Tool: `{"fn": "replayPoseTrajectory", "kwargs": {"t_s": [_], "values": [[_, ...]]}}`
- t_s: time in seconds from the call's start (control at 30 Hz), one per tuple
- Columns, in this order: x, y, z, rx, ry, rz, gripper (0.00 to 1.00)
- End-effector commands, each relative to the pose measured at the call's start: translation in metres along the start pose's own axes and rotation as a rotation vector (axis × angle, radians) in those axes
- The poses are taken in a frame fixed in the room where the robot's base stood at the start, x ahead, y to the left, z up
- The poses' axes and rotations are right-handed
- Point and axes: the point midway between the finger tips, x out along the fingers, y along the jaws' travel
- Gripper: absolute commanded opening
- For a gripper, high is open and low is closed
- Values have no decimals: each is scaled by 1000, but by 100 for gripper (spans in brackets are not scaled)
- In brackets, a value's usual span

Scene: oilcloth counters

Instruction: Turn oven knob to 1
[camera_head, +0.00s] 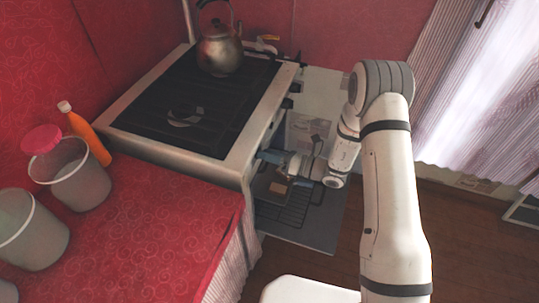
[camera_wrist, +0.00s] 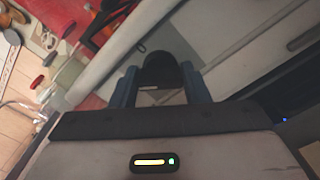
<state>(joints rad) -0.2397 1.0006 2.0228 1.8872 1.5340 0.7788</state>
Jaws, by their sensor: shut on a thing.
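The stove (camera_head: 165,152) has a black hob top and a pale front edge, with several dark knobs (camera_head: 287,103) along its front. My gripper (camera_head: 270,157) is at the stove front, towards the near end of the knob row. In the wrist view a dark, rounded oven knob (camera_wrist: 160,68) sits between the two blue-grey fingers of my gripper (camera_wrist: 163,88), which is shut on it. The fingers hide the knob's sides. I cannot read any marks or the knob's setting. In the head view the held knob is hidden by my gripper.
A metal kettle (camera_head: 220,55) stands at the back of the hob. The oven door (camera_head: 315,222) looks open below my gripper, with a wire rack (camera_head: 280,213) showing. A red-covered counter (camera_head: 150,235) at left holds grey containers (camera_head: 80,178) and an orange bottle (camera_head: 90,138). Wooden floor lies at right.

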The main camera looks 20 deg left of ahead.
Motion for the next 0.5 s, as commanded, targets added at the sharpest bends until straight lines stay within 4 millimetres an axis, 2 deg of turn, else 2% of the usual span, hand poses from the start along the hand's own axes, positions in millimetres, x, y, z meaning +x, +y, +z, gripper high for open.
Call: {"fn": "replayPoseTrajectory", "kwargs": {"t_s": [0.23,0.5], "values": [[0,-2,-2,-126,-1,0,19],[0,0,0,-144,0,0,19]]}}
